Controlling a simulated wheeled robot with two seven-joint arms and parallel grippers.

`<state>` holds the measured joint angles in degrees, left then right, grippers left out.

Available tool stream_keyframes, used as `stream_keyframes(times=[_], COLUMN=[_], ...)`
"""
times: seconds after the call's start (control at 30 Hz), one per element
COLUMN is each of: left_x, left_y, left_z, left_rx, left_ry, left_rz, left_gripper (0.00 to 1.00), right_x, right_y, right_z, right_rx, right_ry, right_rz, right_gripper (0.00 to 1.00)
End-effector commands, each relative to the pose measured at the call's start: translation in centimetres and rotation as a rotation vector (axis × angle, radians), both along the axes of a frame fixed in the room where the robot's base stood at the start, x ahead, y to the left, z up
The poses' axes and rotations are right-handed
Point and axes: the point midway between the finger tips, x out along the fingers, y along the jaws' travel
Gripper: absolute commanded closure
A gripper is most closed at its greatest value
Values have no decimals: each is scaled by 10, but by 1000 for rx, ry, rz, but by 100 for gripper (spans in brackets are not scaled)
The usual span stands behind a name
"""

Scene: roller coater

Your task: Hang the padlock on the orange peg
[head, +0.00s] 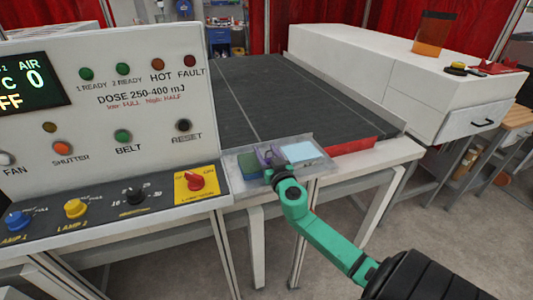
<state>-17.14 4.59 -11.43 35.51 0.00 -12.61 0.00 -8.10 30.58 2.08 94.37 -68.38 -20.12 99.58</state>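My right arm comes in from the lower right, and its dark gripper (271,166) is over the clear tray (238,177) at the front of the conveyor. The fingers are small and overlap the tray's contents, so I cannot tell whether they are open or shut. A purple item (266,155) lies in the tray beside the gripper; I cannot make out whether it is the padlock. I cannot pick out a padlock or an orange peg clearly. My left gripper is not in view.
A control panel (150,150) with a red rotary switch (196,182) on a yellow plate stands at left. The dark conveyor belt (290,100) behind the tray is clear. A white housing (400,75) and an amber panel (433,33) are at right.

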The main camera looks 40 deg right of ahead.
Motion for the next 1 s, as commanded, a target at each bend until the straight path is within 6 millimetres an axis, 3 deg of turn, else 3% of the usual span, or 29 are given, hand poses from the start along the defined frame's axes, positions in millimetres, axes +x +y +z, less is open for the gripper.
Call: stream_keyframes(times=[0.53, 0.63, 1.0], left_x=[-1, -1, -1], left_y=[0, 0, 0], left_z=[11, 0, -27], left_rx=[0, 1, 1], left_ry=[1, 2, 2], left_rz=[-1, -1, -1], left_gripper=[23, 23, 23], right_x=[-1, -18, -82], right_y=[0, 7, 33], right_z=[4, -3, 0], right_rx=[-2, 4, 5], right_ry=[2, 2, 1], right_rz=[1, 1, -1], right_gripper=[23, 23, 23])
